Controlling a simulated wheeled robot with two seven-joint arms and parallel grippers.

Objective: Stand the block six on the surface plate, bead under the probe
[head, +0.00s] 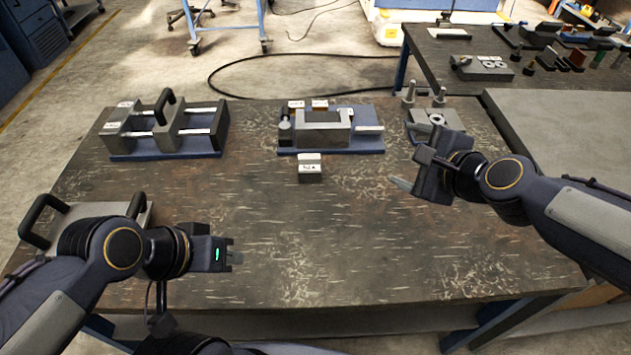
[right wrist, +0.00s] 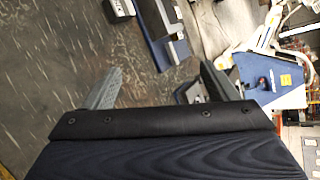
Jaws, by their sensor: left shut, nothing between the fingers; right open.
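A small dark block with a white-labelled top (head: 310,168) stands on the table in front of the middle fixture; its label is too small to read surely. It also shows at the top of the right wrist view (right wrist: 121,8). My right gripper (head: 408,172) is open and empty, right of this block and apart from it. Its two spread fingers show in the right wrist view (right wrist: 160,85). My left gripper (head: 236,257) is shut and empty over the near left of the table. I cannot clearly pick out the surface plate, the bead or the probe.
A blue-based fixture (head: 285,149) stands at the back middle, a clamp-like fixture (head: 120,154) at back left, and a grey device with upright posts (head: 437,120) behind my right gripper. A handled plate (head: 85,212) lies partly behind my left arm.

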